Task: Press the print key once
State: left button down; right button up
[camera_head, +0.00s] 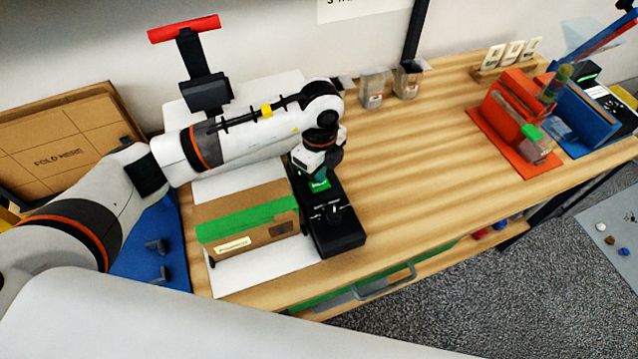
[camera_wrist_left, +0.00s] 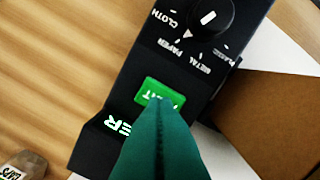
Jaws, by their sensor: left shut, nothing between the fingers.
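The print key is a green rectangular button (camera_wrist_left: 160,93) on a black label device (camera_head: 335,229); it also shows in the head view (camera_head: 319,184). The device carries a round selector knob (camera_wrist_left: 208,17) with labels such as cloth, metal and paper around it. My left gripper (camera_head: 319,174) is over the device, its fingers pointing down at the key. In the left wrist view its closed teal fingertips (camera_wrist_left: 160,108) overlap the near part of the key and hide some of its lettering. I cannot tell whether they touch it. My right gripper is not in view.
A cardboard box with a green band (camera_head: 248,226) stands left of the device. Small clear bins (camera_head: 374,87) stand at the back. Red (camera_head: 508,117) and blue (camera_head: 581,124) holders are at the right. The wooden table (camera_head: 420,165) between is clear.

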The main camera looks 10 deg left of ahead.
pick_arm(q)
jog(key=shift+f+b, duration=0.75)
jog(key=shift+f, duration=0.25)
dwell(0.4)
jog(key=shift+r, duration=0.1)
jog(key=shift+r+p, duration=2.5)
jog(key=shift+r, duration=1)
jog(key=shift+f, duration=0.1)
